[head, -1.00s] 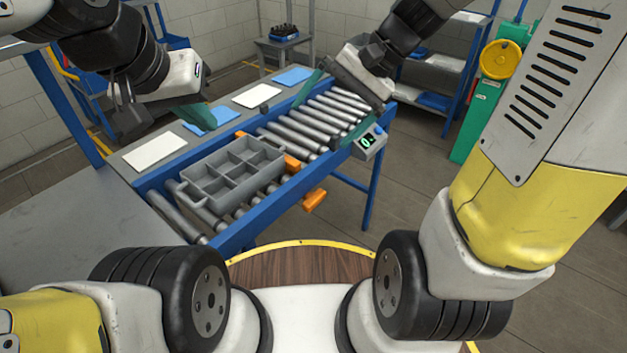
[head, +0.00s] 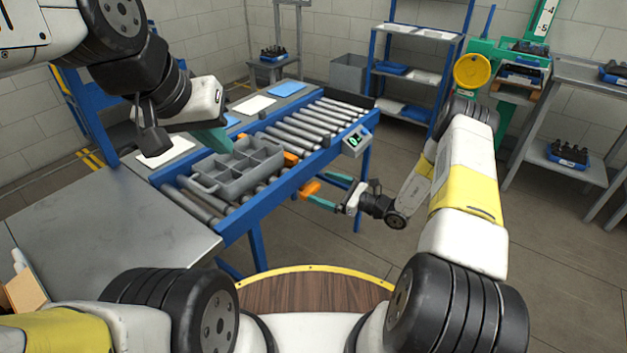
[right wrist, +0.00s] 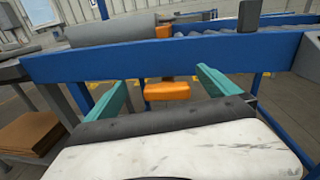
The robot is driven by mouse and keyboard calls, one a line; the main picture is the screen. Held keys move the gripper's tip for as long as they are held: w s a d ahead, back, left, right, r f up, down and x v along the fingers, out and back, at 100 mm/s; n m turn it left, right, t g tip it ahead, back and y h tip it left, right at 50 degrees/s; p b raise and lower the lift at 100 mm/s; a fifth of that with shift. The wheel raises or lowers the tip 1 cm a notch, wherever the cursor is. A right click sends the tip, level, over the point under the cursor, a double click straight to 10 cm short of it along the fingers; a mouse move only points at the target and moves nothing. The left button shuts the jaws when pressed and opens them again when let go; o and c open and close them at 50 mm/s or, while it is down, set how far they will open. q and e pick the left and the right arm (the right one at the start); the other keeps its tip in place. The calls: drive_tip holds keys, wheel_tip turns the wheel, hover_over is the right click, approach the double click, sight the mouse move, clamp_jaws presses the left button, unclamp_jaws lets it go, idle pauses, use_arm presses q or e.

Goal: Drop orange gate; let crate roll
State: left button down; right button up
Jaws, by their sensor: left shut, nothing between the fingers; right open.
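The orange gate (head: 290,158) stands at the right end of the crate, with its orange handle (head: 310,187) sticking out from the conveyor's near side. The gate (right wrist: 163,32) and handle (right wrist: 167,91) also show in the right wrist view. The grey, divided crate (head: 236,184) sits on the rollers against the gate and looks empty. My right gripper (head: 316,189) is open, its teal fingers on either side of the handle; I cannot tell if they touch it. My left gripper (head: 217,143) is shut and empty, above the conveyor's far side behind the crate.
Bare rollers (head: 318,124) run right from the gate to a dark end stop. A small display box (head: 356,141) is on the near rail (head: 262,208). Flat white and blue sheets lie along the far ledge. A grey table (head: 95,225) adjoins at left.

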sight(314, 192)
drive_tip(key=f, duration=0.1)
drive_tip(key=f+m+t, duration=0.1)
drive_tip(key=d+f+m, duration=0.1)
drive_tip(key=shift+s+d+f+t+h, duration=0.1)
drive_tip(key=shift+s+f+t+h, duration=0.2)
drive_tip(key=shift+s+f+h, duration=0.1)
drive_tip(key=shift+f, duration=0.15)
drive_tip(key=x, duration=0.7)
drive_tip(key=shift+w+a, duration=0.2)
